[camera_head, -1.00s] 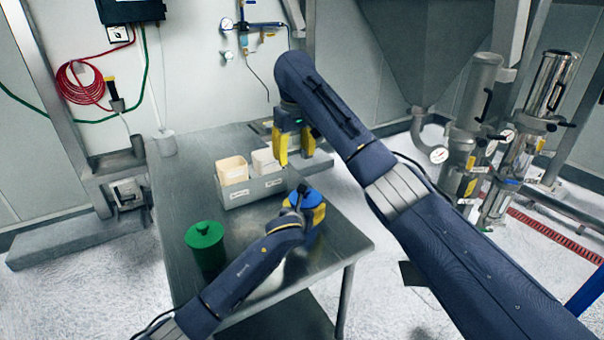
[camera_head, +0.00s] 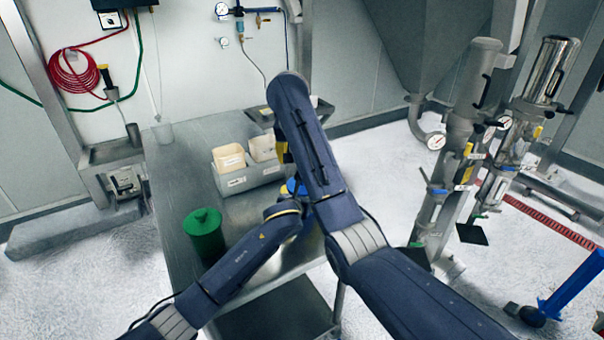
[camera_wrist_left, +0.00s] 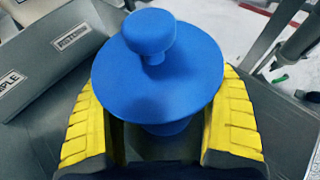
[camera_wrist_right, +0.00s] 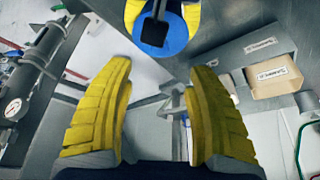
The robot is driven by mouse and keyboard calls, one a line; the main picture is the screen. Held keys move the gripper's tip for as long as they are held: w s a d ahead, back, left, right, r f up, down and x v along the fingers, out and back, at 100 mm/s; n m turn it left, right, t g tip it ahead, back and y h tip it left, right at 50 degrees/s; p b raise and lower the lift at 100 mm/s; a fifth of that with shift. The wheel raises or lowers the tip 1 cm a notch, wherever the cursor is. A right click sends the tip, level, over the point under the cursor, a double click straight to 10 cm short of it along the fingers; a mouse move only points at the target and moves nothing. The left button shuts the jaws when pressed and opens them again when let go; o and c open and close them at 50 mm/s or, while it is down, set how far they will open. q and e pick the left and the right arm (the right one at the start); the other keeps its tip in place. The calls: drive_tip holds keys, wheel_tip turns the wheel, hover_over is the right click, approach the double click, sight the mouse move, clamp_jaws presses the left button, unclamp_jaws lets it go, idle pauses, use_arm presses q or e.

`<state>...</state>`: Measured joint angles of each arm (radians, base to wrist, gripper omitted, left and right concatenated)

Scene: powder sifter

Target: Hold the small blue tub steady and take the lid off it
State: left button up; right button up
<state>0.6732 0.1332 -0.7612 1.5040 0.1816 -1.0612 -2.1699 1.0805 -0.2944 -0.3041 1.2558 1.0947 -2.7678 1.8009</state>
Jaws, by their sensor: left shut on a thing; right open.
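The small blue tub (camera_wrist_left: 168,128) stands on the metal table with its wide round blue lid (camera_wrist_left: 185,85) on top. The lid has a round knob (camera_wrist_left: 150,35). My left gripper (camera_wrist_left: 160,120) is shut around the tub's body, below the lid, with a yellow finger on each side. In the head view the lid (camera_head: 293,187) shows only partly between my arms. My right gripper (camera_wrist_right: 160,72) is open and empty, apart from the tub. In the right wrist view the lid (camera_wrist_right: 172,40) lies beyond the fingertips, partly covered by a dark square shape.
A grey tray (camera_head: 250,181) with two cream-coloured bins (camera_head: 229,159) stands behind the tub. A green lidded container (camera_head: 204,233) stands at the table's left side. The table top (camera_head: 185,178) is bare left of the tray. Steel pipework stands at the right.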

drive_tip(key=shift+x, duration=5.3)
drive_tip(key=shift+c, duration=0.2)
clamp_jaws()
drive_tip(key=shift+r, duration=0.25)
drive_tip(key=shift+r, duration=0.75)
drive_tip(key=shift+r, duration=0.2)
